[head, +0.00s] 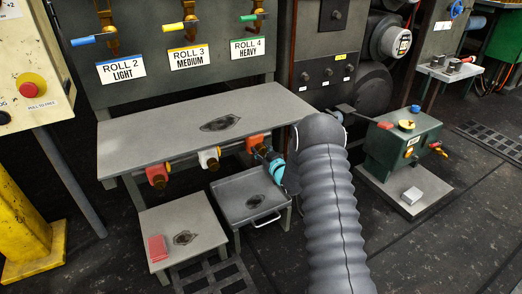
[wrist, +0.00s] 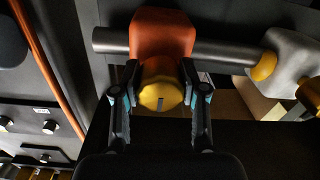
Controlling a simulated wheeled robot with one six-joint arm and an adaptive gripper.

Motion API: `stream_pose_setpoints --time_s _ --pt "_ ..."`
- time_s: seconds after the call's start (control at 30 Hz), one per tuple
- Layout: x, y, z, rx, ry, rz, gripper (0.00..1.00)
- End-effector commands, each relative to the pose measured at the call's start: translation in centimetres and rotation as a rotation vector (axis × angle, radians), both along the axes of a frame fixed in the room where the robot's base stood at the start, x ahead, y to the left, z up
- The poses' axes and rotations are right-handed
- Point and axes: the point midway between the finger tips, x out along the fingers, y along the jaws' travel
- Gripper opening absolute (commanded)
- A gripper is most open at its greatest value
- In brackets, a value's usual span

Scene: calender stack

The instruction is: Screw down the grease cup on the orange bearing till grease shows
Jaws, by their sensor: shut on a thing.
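The orange bearing (wrist: 162,35) sits on a grey shaft at the top of the wrist view. In the head view it is the orange block (head: 257,142) under the right end of the grey shelf. Its yellow grease cup (wrist: 160,96) faces the wrist camera, with a short dark mark on its face. My gripper (wrist: 160,98) has one finger on each side of the cup and is shut on it. In the head view my gripper (head: 271,162) shows as teal and black fingers at the bearing, and the cup is hidden. I cannot make out grease at the cup's joint.
A white bearing (head: 209,158) and a red bearing (head: 157,175) hang left of it along the shaft. The grey shelf (head: 130,135) is just above.

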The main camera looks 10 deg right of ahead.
Motion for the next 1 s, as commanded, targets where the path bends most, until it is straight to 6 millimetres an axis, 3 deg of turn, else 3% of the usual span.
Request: stream_pose_setpoints --time_s 0.37,1.0 --pt "0.04 0.04 -0.11 0.092 0.027 0.001 0.08" --pt "0.05 0.1 -0.05 0.538 0.174 0.001 0.08"
